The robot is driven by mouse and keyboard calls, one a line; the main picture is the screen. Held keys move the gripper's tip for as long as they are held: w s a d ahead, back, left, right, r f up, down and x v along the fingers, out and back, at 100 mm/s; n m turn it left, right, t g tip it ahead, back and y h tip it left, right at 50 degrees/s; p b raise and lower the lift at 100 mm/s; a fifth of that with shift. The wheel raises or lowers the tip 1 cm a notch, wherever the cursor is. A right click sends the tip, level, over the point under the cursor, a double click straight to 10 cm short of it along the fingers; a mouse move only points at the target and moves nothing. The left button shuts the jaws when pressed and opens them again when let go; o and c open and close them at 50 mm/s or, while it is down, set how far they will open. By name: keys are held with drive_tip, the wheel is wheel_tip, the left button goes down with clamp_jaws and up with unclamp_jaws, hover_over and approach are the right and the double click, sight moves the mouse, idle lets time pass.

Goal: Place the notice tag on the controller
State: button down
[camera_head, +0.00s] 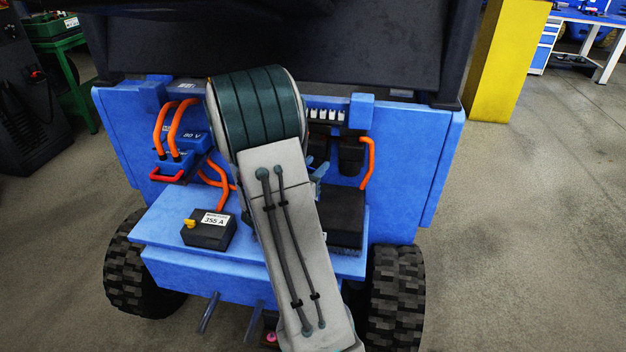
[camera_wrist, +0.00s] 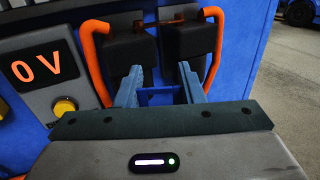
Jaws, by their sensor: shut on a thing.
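My gripper (camera_wrist: 160,72) shows in the wrist view as two blue fingers with a gap between them, in front of two black blocks. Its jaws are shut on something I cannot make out. I see no notice tag clearly in either view. In the head view, my arm covers most of the gripper (camera_head: 317,178). A flat black box (camera_head: 346,217), possibly the controller, lies on the right of the blue shelf, partly behind my arm. I see no controller label.
The blue chassis (camera_head: 430,150) carries orange cables and two black blocks (camera_wrist: 131,45) joined by a reddish-brown bar (camera_wrist: 172,21). A 0 V panel (camera_wrist: 38,75) with a yellow button is left in the wrist view. A 355 A box (camera_head: 208,235) sits on the shelf's left.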

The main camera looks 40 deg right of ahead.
drive_tip(key=shift+w+f+b, duration=0.15)
drive_tip(key=shift+f+b, duration=0.25)
drive_tip(key=shift+f, duration=1.7)
drive_tip(key=shift+f, duration=0.2)
drive_tip(key=c, duration=0.9)
unclamp_jaws()
drive_tip(key=shift+c, duration=0.2)
